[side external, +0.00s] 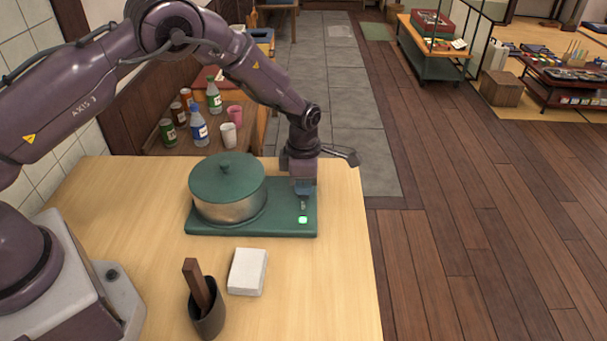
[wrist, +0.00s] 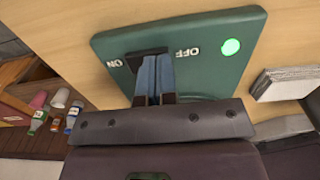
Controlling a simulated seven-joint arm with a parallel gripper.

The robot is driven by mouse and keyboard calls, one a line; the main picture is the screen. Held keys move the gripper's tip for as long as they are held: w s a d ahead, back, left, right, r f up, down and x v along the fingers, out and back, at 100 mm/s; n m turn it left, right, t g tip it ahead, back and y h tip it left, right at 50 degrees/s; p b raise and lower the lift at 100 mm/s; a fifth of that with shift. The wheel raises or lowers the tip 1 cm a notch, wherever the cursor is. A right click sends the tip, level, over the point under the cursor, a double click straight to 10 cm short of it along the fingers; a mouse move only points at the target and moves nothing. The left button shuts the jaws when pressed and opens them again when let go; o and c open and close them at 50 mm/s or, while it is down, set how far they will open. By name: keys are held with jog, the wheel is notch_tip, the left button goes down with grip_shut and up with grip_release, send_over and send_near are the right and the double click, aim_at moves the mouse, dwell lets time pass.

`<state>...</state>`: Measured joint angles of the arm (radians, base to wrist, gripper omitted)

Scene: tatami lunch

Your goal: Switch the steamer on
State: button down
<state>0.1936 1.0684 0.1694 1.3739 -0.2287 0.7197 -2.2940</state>
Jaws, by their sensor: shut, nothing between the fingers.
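The steamer stands on the light wooden table, a round metal pot with a green lid (side external: 227,178) on a flat green base (side external: 255,228). A small light (side external: 303,219) glows green on the base; it also glows in the wrist view (wrist: 231,47). In the wrist view the base bears the words ON and OFF, and a dark switch piece (wrist: 133,63) lies beside ON. My gripper (side external: 303,207) is shut and empty, pointing down at the right part of the base. Its fingertips (wrist: 152,62) overlap the switch in the wrist view; I cannot tell whether they touch it.
Bottles, cans and cups (side external: 200,130) stand on a brown table behind. The table's right front is clear.

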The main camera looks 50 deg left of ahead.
jog(key=shift+s+d+f+t+y, duration=0.1)
jog(key=shift+f+t+y, duration=0.2)
jog(key=shift+f, duration=0.15)
dwell(0.4)
jog(key=shift+w+a+r, duration=0.3)
jog(key=shift+w+a, duration=0.3)
jog(key=shift+a, duration=0.1)
notch_tip(320, 180, up, 14)
jog(key=d, duration=0.1)
jog(key=shift+s, duration=0.3)
jog(key=shift+r, duration=0.1)
